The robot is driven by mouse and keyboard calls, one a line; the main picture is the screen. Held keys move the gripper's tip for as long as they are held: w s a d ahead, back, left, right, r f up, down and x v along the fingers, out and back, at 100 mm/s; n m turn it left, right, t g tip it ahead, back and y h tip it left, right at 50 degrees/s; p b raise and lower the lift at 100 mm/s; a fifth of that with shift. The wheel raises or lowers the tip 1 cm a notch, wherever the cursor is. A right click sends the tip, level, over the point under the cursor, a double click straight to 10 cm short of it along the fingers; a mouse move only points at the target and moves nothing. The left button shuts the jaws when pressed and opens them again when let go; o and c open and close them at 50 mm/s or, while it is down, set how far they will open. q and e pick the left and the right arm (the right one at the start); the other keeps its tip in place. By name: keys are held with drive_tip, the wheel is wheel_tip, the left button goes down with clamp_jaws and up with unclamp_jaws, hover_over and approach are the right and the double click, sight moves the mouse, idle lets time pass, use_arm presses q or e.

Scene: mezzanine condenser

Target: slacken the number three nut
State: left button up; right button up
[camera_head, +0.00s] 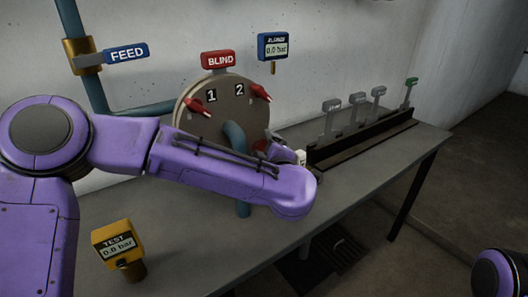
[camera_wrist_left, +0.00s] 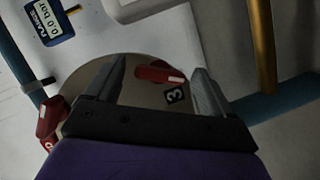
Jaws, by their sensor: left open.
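The blind flange is a round brown-grey disc (camera_head: 222,88) above the bench in the head view, with red handled nuts marked 1 (camera_head: 197,107) and 2 (camera_head: 261,92) on its upper half. My left arm crosses in front of its lower part. In the left wrist view, the number three nut (camera_wrist_left: 160,73) is red, beside a black label with a 3 (camera_wrist_left: 176,96) on the disc (camera_wrist_left: 85,80). My left gripper (camera_wrist_left: 160,66) is open, its two fingers either side of this nut with gaps visible. Contact cannot be told. My right gripper is out of view.
A yellow TEST gauge (camera_head: 117,245) reading 0.0 bar stands on the grey bench (camera_head: 185,262) at the front left. A blue gauge (camera_head: 273,46) and a FEED tag (camera_head: 126,54) are behind. A dark rack (camera_head: 362,138) with several tagged pieces occupies the bench's right.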

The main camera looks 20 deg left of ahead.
use_arm(q)
drive_tip(key=c, duration=1.1)
drive_tip(key=shift+o, duration=0.2)
drive_tip(key=shift+f, duration=0.1)
drive_tip(key=shift+f+n+b, duration=0.2)
drive_tip(key=shift+n+b, duration=0.4)
drive_tip(key=shift+b, duration=0.4)
drive_tip(key=n+t+y+b, duration=0.1)
drive_tip(key=n+b, duration=0.3)
drive_tip(key=b, duration=0.2)
drive_tip(key=n+t+y+b, duration=0.1)
drive_tip(key=n+b, duration=0.3)
drive_tip(key=b, duration=0.1)
drive_tip(key=f+n+t+y+b, duration=0.1)
drive_tip(key=n+b, duration=0.3)
drive_tip(key=b, duration=0.2)
drive_tip(key=shift+t+b, duration=0.35)
drive_tip(key=shift+t, duration=0.05)
drive_tip(key=shift+d+r+n+y+b, duration=0.15)
drive_tip(key=shift+n+y+b, duration=0.35)
drive_tip(key=shift+n+b, duration=0.6)
drive_tip(key=shift+r, duration=0.1)
